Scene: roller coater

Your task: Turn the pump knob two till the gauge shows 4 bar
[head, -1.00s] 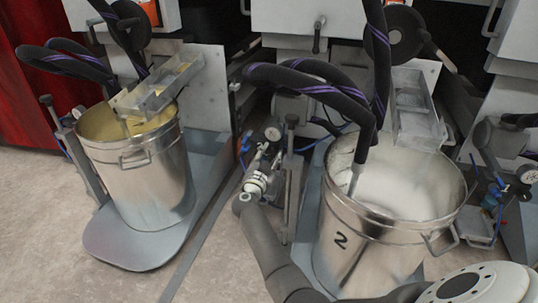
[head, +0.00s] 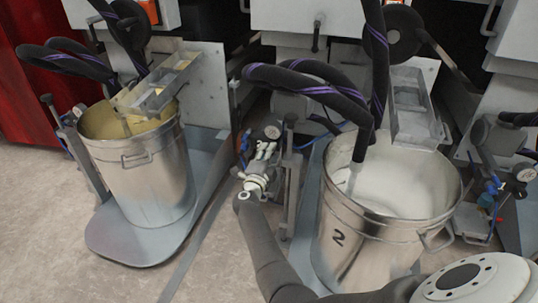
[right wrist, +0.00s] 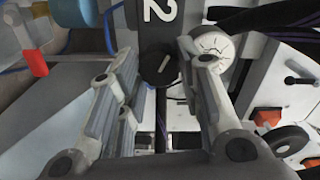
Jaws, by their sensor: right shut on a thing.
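The pump knob two (right wrist: 160,65) is a dark round knob with a pale pointer line, under a white number 2 in the right wrist view. My right gripper (right wrist: 159,58) is shut on it, one finger on each side. In the head view my right gripper (head: 266,148) reaches the pump fittings left of the bucket marked 2. A gauge (head: 272,132) with a pale round face is just beyond the fingers. A pale dial (right wrist: 213,48) also shows beside the right finger in the wrist view, partly covered. I cannot read its value. My left gripper is not in view.
The steel bucket marked 2 (head: 355,245) stands close to the right of my arm. Another bucket (head: 146,180) stands at the left. A black hose (head: 330,95) hangs over the pump.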

